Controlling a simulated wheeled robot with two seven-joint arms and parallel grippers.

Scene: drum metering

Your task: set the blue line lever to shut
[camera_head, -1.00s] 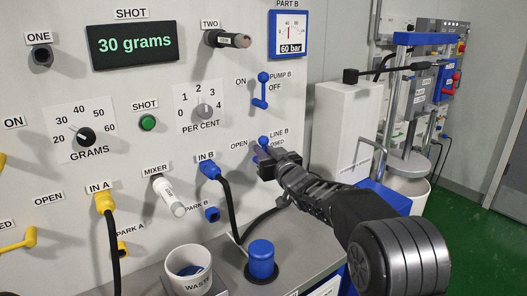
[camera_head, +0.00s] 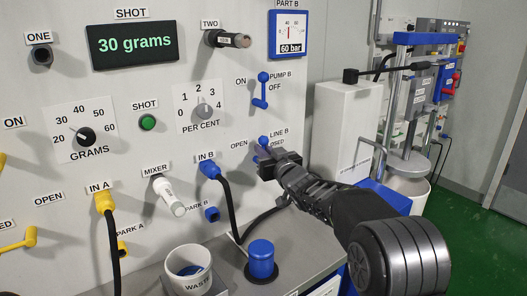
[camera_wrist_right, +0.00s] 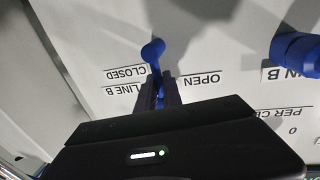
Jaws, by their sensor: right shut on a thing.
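The blue LINE B lever (camera_head: 264,141) is on the panel between the OPEN and CLOSED labels. Its round blue end shows just above my gripper in the head view, and its lower part is hidden by the fingers. My right gripper (camera_head: 263,153) is shut on the lever. In the right wrist view, which shows the labels upside down, the lever's round blue end (camera_wrist_right: 152,50) stands out beyond the fingertips (camera_wrist_right: 159,88), between CLOSED and OPEN. The lever's exact angle is hard to tell. My left gripper is out of view.
The blue PUMP B lever (camera_head: 262,90) hangs above LINE B. The IN B plug (camera_head: 209,170) and its black cable are to the left. A blue-capped container (camera_head: 261,260) and the WASTE cup (camera_head: 188,268) stand below. A white box (camera_head: 345,130) is to the right.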

